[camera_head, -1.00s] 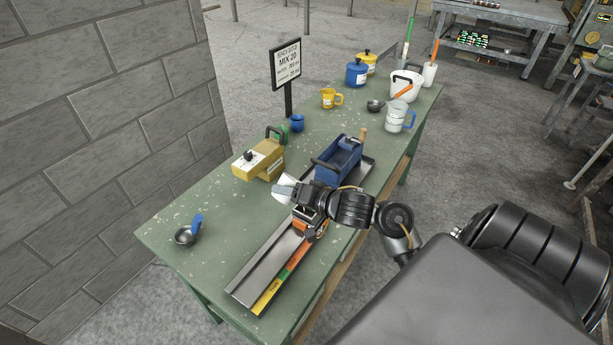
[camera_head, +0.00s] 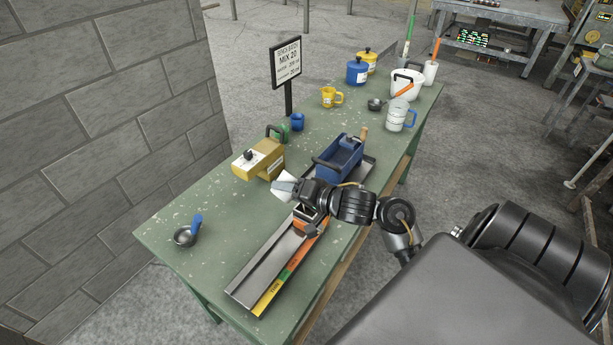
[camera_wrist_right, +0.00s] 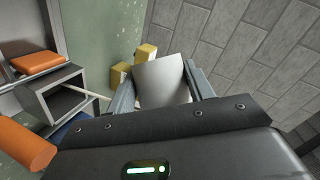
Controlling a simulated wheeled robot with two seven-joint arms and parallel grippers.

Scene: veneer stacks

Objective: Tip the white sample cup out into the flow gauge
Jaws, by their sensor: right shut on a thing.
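The white sample cup (camera_head: 285,189) is held by my right gripper (camera_head: 287,187) above the bench, at the left side of the flow gauge. In the right wrist view the cup (camera_wrist_right: 162,80) sits between the two fingers (camera_wrist_right: 163,94), which are shut on it. Its contents are hidden. The flow gauge (camera_head: 262,273) is a long grey metal trough with yellow, green and orange bands on one edge. My wrist partly hides its upper end. In the right wrist view its grey open box (camera_wrist_right: 52,98) and orange parts lie to the left of the cup, apart from it. My left gripper is out of view.
A blue box with a handle (camera_head: 338,165) stands just behind my wrist, and a yellow block-shaped device (camera_head: 258,160) to its left. A blue-handled scoop (camera_head: 186,237) lies at the left. Jugs, a white bucket (camera_head: 405,84) and canisters stand at the far end. The bench's front left is mostly clear.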

